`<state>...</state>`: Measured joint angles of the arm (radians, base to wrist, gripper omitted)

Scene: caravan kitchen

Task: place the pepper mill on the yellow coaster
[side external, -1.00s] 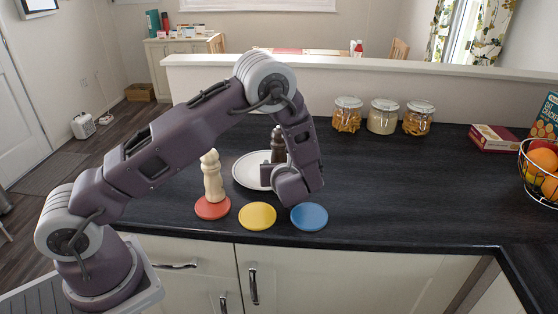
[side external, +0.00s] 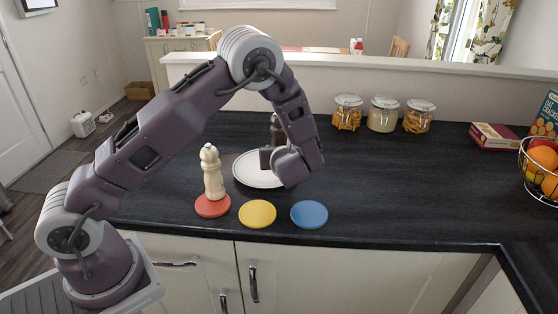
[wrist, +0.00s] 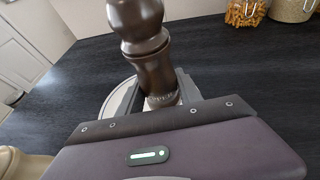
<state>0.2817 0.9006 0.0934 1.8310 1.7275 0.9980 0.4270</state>
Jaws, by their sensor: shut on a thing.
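A dark brown mill (side external: 276,128), the pepper mill by its colour, is upright in my gripper (side external: 268,158), which is shut on it above the white plate (side external: 250,178). In the wrist view the dark mill (wrist: 147,45) stands between the two fingers (wrist: 160,95), with partly hidden lettering near its base. Its lower end is hidden in the side view. The yellow coaster (side external: 257,214) lies bare on the counter, in front of the plate, between the red coaster (side external: 212,208) and the blue coaster (side external: 309,215).
A cream mill (side external: 212,173) stands upright on the red coaster, close to the left of the plate. Glass jars (side external: 382,116) stand along the back ledge. A wire fruit basket (side external: 540,180) and boxes are at the right. The counter right of the blue coaster is clear.

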